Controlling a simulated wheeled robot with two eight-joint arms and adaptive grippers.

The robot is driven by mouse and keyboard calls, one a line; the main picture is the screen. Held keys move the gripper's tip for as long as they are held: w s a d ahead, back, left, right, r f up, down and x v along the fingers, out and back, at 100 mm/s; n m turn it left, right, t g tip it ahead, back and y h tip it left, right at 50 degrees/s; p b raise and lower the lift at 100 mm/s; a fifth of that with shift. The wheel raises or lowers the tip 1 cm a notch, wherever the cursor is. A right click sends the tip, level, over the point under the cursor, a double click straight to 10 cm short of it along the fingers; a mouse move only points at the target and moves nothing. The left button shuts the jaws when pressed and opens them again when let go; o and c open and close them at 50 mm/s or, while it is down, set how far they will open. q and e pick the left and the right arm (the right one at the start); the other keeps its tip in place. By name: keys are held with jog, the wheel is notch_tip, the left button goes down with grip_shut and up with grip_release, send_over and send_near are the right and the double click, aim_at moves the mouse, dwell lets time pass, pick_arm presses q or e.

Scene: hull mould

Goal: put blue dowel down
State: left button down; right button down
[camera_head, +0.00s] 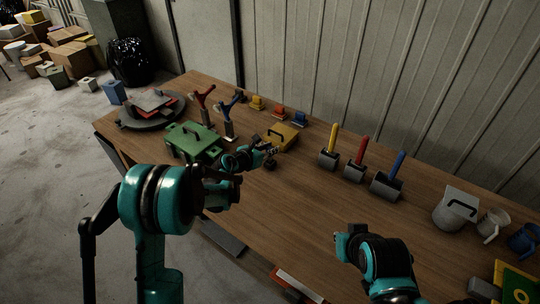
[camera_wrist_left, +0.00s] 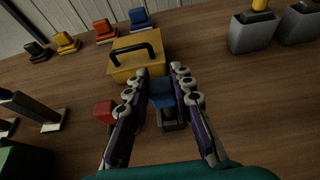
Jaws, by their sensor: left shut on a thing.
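A tall blue dowel (camera_head: 398,164) stands tilted in a grey block (camera_head: 386,187), the rightmost of three such blocks on the wooden table. My left gripper (camera_head: 272,150) is beside the yellow box, well left of these blocks. In the left wrist view its fingers (camera_wrist_left: 166,80) are shut on a small blue piece (camera_wrist_left: 162,94), with a dark grey part below it. I cannot tell whether this piece is a dowel. A small red piece (camera_wrist_left: 104,111) is just left of the fingers.
A yellow box (camera_head: 283,137) with a black handle lies just beyond my left gripper. A green box (camera_head: 194,141) is to its left. Yellow (camera_head: 333,138) and red (camera_head: 361,151) dowels stand in grey blocks. A grey container (camera_head: 455,210) is at right. The table's middle is clear.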

pick_arm(q)
notch_tip(320, 180, down, 2)
jog(key=shift+f+b, duration=0.25)
jog(key=shift+b, duration=0.15)
jog(key=shift+r, duration=0.15)
jog(key=shift+f, duration=0.25)
jog(key=c, duration=1.3)
grip_release()
jog(key=shift+r, duration=0.15)
